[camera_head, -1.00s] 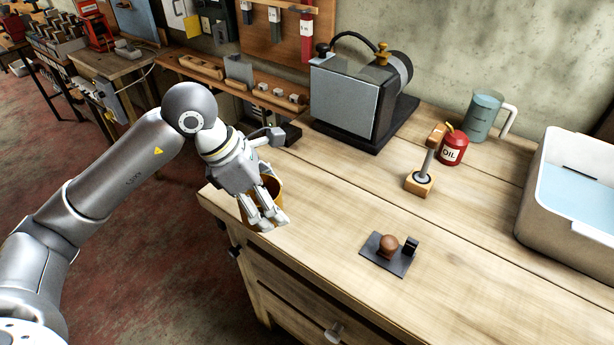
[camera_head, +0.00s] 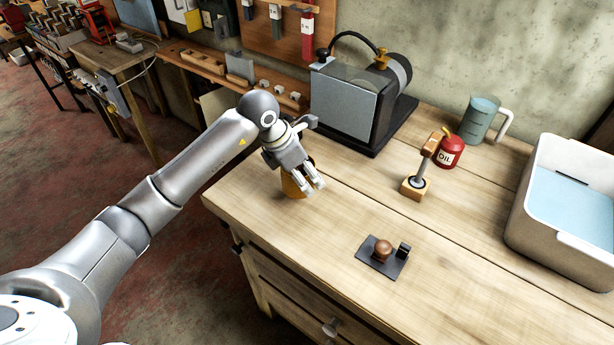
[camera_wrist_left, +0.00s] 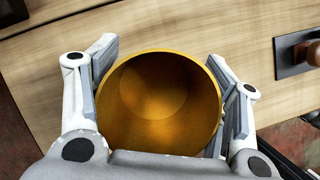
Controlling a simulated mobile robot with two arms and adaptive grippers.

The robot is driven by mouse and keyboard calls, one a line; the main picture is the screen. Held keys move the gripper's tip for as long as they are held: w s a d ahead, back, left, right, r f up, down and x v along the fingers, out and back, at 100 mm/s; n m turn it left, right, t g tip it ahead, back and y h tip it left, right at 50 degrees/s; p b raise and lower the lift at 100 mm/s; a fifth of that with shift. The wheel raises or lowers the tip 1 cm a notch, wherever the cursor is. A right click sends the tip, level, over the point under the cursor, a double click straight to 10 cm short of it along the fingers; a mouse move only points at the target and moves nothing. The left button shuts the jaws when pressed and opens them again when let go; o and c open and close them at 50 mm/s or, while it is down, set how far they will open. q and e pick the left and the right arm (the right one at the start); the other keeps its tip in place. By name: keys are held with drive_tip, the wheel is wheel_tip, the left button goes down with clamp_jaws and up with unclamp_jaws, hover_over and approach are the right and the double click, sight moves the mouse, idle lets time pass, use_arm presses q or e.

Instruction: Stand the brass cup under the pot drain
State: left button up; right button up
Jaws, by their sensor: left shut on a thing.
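The brass cup (camera_head: 291,187) is golden and partly hidden by my left gripper (camera_head: 314,188) in the head view. In the left wrist view the cup (camera_wrist_left: 158,100) is seen from above; it is open and looks empty, with a finger on each side. My left gripper is shut on it, over the left end of the workbench. I cannot tell whether the cup's bottom touches the wood. I cannot make out a pot drain for sure. My right gripper is not in view.
On the workbench (camera_head: 330,222) stand a wooden-handled tool on a block (camera_head: 414,188), a red oil can (camera_head: 449,152), a blue-grey jug (camera_head: 480,119) and a pale basin (camera_head: 524,196). A dark plate with a brown knob (camera_head: 383,250) lies near the front. Bare wood lies between.

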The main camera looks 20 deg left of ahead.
use_arm(q)
drive_tip(key=shift+w+d+f, duration=0.2)
drive_tip(key=shift+w+f, duration=0.5)
drive_tip(key=shift+f, duration=0.15)
wheel_tip(320, 180, down, 2)
drive_tip(key=shift+f+p, duration=0.1)
drive_tip(key=shift+p, duration=0.95)
drive_tip(key=shift+f, duration=0.45)
drive_tip(key=shift+f, duration=0.15)
drive_tip(key=o, duration=1.5)
drive_tip(key=shift+c, duration=0.2)
